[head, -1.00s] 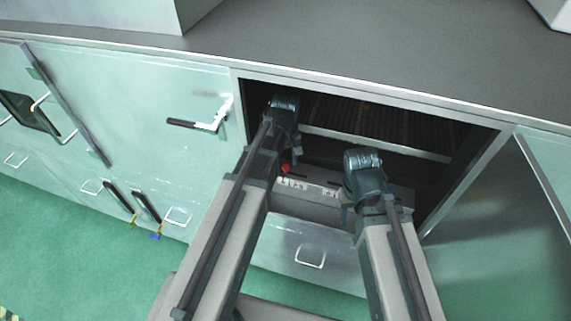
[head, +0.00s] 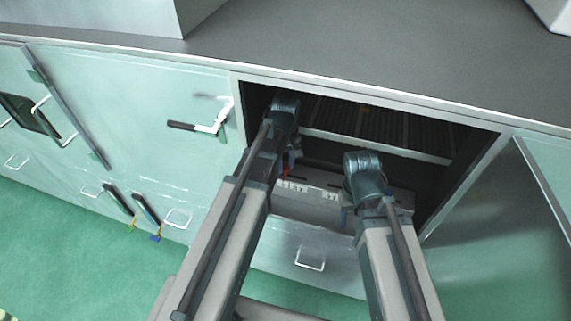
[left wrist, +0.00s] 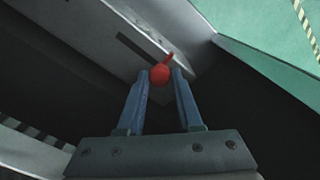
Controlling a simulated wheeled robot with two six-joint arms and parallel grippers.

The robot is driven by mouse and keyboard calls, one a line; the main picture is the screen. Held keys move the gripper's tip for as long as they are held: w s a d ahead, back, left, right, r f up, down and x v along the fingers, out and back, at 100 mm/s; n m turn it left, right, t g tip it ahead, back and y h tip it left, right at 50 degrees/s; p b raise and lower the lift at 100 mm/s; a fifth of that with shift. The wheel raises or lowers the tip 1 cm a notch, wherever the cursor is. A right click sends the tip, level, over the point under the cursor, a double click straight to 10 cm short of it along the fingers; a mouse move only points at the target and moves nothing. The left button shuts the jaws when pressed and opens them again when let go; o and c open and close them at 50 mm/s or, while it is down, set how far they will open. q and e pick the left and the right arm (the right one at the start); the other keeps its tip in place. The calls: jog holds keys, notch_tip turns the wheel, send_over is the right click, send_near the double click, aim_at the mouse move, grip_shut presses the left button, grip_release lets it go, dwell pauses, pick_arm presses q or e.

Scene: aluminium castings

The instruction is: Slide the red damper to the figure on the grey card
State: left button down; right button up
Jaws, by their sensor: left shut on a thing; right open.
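The cabinet's frame (head: 470,184) bounds the opening on the right, and a rack (head: 375,144) with a pale front bar stands at the back. The grey worktop (head: 390,55) lies above. A dark slot in the pale panel (left wrist: 112,30) shows near the damper.

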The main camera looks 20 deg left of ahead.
aim_at(292, 176)
dwell(0.8)
pick_arm(q)
jog(key=shift+d, duration=1.05)
jog(key=c, duration=0.6)
grip_release()
notch_tip(292, 176, up, 8)
jog(key=p, duration=0.7)
jog(key=shift+f, duration=0.25)
